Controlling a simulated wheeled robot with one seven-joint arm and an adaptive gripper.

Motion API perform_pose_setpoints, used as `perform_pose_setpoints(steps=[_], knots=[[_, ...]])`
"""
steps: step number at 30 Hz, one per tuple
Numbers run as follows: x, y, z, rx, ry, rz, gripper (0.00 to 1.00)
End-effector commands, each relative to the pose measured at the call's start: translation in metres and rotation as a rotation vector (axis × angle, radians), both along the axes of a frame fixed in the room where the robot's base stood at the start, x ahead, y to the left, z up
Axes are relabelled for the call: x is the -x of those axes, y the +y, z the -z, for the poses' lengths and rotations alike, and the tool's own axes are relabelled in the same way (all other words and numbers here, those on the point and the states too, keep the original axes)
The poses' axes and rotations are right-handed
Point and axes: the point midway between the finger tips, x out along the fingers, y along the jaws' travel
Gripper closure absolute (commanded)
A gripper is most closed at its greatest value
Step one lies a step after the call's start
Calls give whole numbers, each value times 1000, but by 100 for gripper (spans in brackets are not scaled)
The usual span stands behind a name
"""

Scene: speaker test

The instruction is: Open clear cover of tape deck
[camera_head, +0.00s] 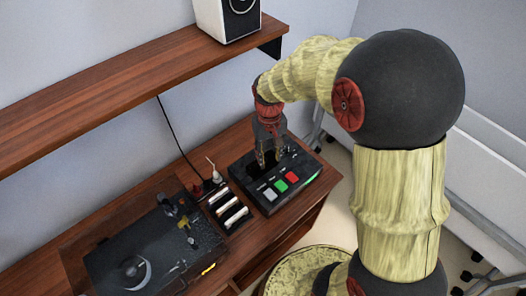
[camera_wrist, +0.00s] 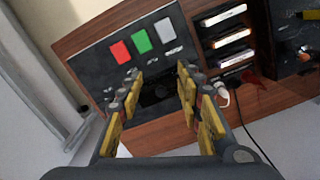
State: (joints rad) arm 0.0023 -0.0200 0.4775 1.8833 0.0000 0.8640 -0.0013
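A black box with grey, green and red buttons (camera_head: 273,188), which looks like the tape deck, sits on the wooden cabinet top. It also shows in the wrist view (camera_wrist: 88,65), upside down relative to the head view. My gripper (camera_head: 270,160) points down over the rear part of this box. In the wrist view my gripper (camera_wrist: 157,97) has its yellow-padded fingers apart, with a dark recessed area of the box between them. Nothing is held. I cannot make out the clear cover's edges or tell whether the fingertips touch it.
A rack of tapes (camera_head: 230,208) stands beside the box, with a turntable-like device (camera_head: 140,262) further left. A white plug and black cable lie behind the rack. A wooden shelf (camera_head: 120,78) with a white speaker (camera_head: 228,16) hangs above. Chairs stand at the right.

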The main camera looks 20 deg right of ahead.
Motion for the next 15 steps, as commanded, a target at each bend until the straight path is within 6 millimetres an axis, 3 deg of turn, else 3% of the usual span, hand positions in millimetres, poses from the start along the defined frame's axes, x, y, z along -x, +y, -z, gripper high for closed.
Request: perform_pose_setpoints(steps=[3, 6, 10, 15], knots=[[-30, 0, 12, 0, -13, 0, 64], [-48, 0, 4, 0, -50, -1, 64], [-52, 0, 10, 0, -60, -1, 64], [-51, 0, 36, 0, -59, -1, 64]])
